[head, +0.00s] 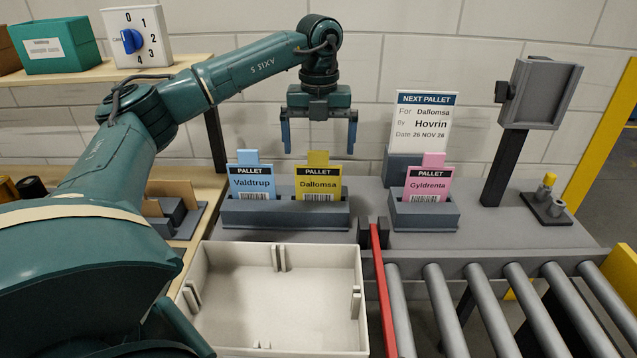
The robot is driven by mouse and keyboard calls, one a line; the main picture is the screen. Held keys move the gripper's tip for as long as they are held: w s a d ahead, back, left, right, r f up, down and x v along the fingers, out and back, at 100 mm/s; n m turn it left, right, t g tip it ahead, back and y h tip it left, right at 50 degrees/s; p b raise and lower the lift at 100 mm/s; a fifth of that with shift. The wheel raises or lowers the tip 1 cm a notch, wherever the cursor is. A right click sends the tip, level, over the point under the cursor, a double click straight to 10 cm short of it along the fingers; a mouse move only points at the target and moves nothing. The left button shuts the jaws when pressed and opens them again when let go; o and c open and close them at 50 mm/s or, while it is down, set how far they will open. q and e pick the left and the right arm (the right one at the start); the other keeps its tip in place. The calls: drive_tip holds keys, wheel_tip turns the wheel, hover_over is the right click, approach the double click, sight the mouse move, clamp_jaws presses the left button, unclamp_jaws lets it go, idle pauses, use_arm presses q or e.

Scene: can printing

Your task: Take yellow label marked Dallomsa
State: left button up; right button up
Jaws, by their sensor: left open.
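The yellow label (319,180) marked PALLET Dallomsa stands upright in the right slot of a dark grey holder (285,216), with its plain yellow tab on top. A blue label (250,179) marked Valdtrup stands to its left in the same holder. My left gripper (319,147) hangs pointing down above the yellow label. Its two blue fingers are wide apart, one to each side of the label's tab in the picture, with nothing between them. I cannot tell its exact depth relative to the label. My right gripper is not in view.
A pink Gyldrenta label (428,182) stands in another holder (424,219). Behind is a NEXT PALLET sign (422,121) reading Dallomsa, Hovrin. An empty pale tray (276,260), a red bar (382,290) and a roller conveyor (490,310) lie in front. A grey screen-like stand (541,92) rises at right.

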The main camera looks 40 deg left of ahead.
sight(318, 151)
use_arm(q)
drive_tip(key=f, duration=0.2)
drive_tip(key=w+a+f, duration=0.1)
drive_tip(key=f, duration=0.1)
drive_tip(key=shift+a+p, duration=0.1)
drive_tip(key=shift+p, duration=0.25)
drive_tip(key=shift+f, duration=0.65)
drive_tip(key=shift+c, duration=0.4)
